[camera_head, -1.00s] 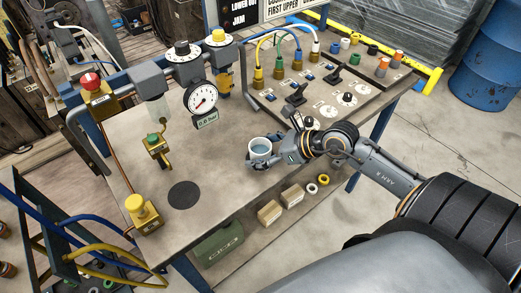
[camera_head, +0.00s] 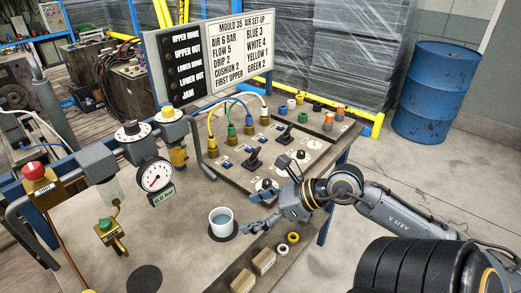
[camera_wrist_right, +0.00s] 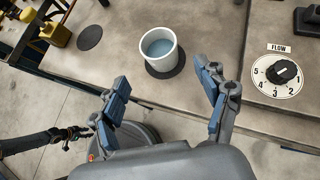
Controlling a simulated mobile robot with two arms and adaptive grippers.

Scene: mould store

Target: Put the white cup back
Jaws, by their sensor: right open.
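The white cup (camera_head: 222,219) stands upright on the table (camera_head: 185,235), on a dark round mat (camera_head: 236,232) that shows around its base. It looks filled with a bluish liquid. The cup also shows in the right wrist view (camera_wrist_right: 158,47), beyond the fingertips. My right gripper (camera_head: 258,213) is open and empty just right of the cup, apart from it. In the right wrist view its blue-padded fingers (camera_wrist_right: 165,84) are spread wide. A second dark round spot (camera_head: 145,279) lies on the table to the front left.
A gauge (camera_head: 155,175) on pipework stands left of the cup. Wooden blocks (camera_head: 263,261) and rings lie near the front edge.

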